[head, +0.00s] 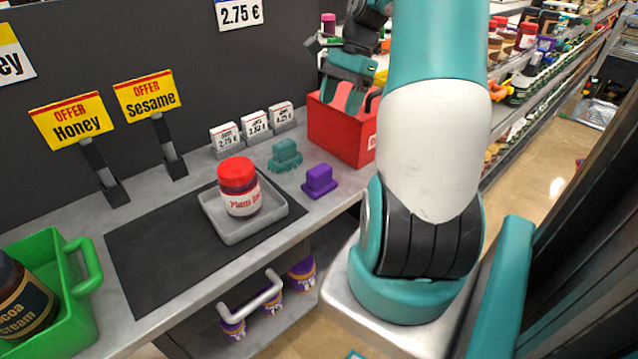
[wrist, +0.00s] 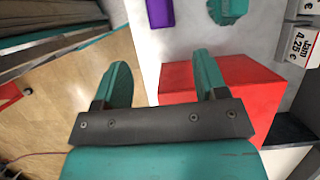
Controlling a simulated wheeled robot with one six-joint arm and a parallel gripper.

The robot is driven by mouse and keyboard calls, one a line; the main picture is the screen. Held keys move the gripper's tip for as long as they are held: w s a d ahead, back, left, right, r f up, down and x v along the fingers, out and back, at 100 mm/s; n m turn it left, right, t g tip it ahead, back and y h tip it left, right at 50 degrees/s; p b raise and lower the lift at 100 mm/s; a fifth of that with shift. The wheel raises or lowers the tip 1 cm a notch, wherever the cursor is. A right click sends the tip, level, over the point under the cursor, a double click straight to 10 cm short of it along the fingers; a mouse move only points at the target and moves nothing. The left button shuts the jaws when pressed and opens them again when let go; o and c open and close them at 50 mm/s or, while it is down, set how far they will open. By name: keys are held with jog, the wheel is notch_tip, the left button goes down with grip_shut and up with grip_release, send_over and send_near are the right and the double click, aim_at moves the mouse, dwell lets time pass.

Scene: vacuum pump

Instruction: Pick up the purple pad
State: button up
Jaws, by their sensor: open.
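The purple pad (head: 319,181) lies on the grey counter, between the grey tray and the red box. It has a flat base with a raised block on top. In the wrist view the purple pad (wrist: 160,12) is partly cut off at the top edge. My gripper (head: 350,103) is above the red box at the back right of the counter. In the wrist view my gripper (wrist: 162,82) is open, with its two teal fingers apart and nothing between them. The pad lies beyond the fingertips.
A teal brush-like pad (head: 285,155) sits just behind the purple one. A red box (head: 340,130) stands under my gripper. A grey tray (head: 258,229) holds a red-lidded jar (head: 239,188). Price cards (head: 255,123) line the back. A green crate (head: 62,275) stands at left.

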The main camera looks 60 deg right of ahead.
aim_at(320, 168)
jog(key=x, duration=1.7)
jog(key=shift+s+f, duration=0.1)
jog(key=shift+s, duration=0.05)
jog(key=c, duration=1)
notch_tip(320, 168, up, 20)
jog(key=shift+r+p, duration=0.1)
jog(key=shift+p, duration=0.6)
